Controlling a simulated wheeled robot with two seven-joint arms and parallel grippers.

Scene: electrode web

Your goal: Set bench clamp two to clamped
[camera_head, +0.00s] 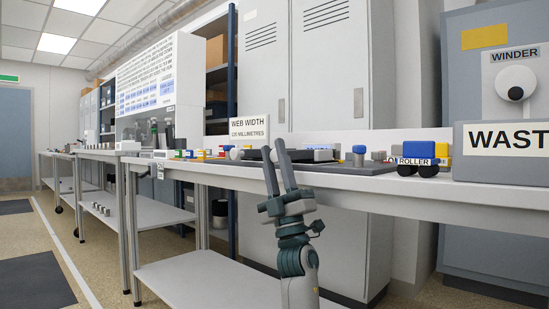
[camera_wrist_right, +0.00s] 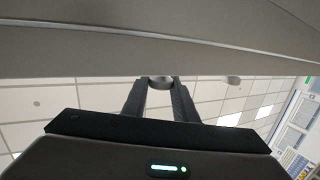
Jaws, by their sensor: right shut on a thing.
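My right gripper (camera_head: 273,147) reaches up in front of the bench edge, its two fingers pointing up. In the wrist view its fingers (camera_wrist_right: 160,88) are close together on a small pale round knob (camera_wrist_right: 160,78) under the bench edge. A dark low fixture (camera_head: 308,155) lies on the bench behind the fingers. No label for bench clamp two can be read, and the clamp's setting cannot be told. My left gripper is not in view.
The white bench (camera_head: 400,185) runs across the view, with a lower shelf (camera_head: 200,280). Tall lockers (camera_head: 330,70) stand behind.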

